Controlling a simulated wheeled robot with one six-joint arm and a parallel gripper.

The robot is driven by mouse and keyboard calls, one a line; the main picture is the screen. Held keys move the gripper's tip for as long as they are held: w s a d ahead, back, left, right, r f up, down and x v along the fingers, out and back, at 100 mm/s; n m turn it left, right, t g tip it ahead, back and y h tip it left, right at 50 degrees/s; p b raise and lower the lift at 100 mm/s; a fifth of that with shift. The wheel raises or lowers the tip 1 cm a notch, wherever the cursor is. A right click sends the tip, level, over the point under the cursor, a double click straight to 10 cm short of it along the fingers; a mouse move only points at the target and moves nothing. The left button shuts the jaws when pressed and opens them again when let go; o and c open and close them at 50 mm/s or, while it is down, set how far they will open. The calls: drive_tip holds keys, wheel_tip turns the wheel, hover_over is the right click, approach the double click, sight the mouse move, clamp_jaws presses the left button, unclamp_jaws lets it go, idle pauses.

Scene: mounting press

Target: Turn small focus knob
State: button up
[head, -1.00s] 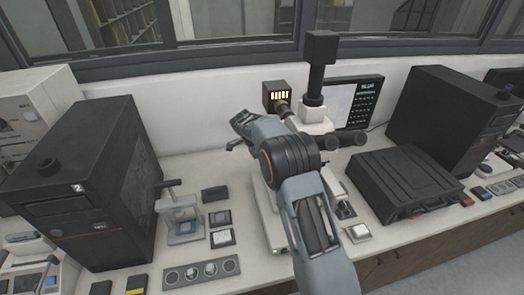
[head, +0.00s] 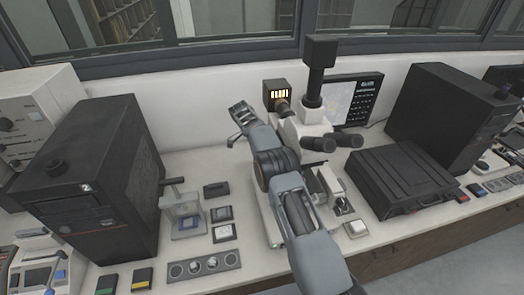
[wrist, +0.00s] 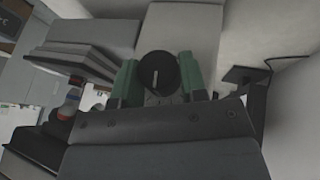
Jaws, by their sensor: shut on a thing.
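In the wrist view, a round black focus knob (wrist: 158,73) with a white line on its face sits between the two green fingers of my gripper (wrist: 157,84). The fingers are shut on the knob's sides, and the line stands near upright. The microscope (head: 306,125) is white with a black camera tube on top and black eyepieces. My arm covers part of its left side in the head view. The knob and fingertips cannot be made out in the head view.
A black press (head: 95,190) stands left on the bench, with a small hand press (head: 182,205) beside it. A black case (head: 400,182) and a black computer tower (head: 447,120) stand right. A screen (head: 357,100) is behind the microscope. Small sample blocks and a specimen strip (head: 203,265) lie in front.

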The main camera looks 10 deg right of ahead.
idle(0.3)
drive_tip(key=o, duration=0.9)
drive_tip(key=shift+r, duration=0.5)
drive_tip(key=s+r+b, duration=0.3)
drive_tip(key=s+r, duration=0.1)
drive_tip(key=s+r+b, duration=0.3)
drive_tip(key=s+r, duration=0.1)
drive_tip(key=s, duration=0.1)
drive_tip(key=s+r+b, duration=0.2)
drive_tip(key=s+r, duration=0.2)
drive_tip(key=s, duration=0.1)
drive_tip(key=shift+b, duration=0.4)
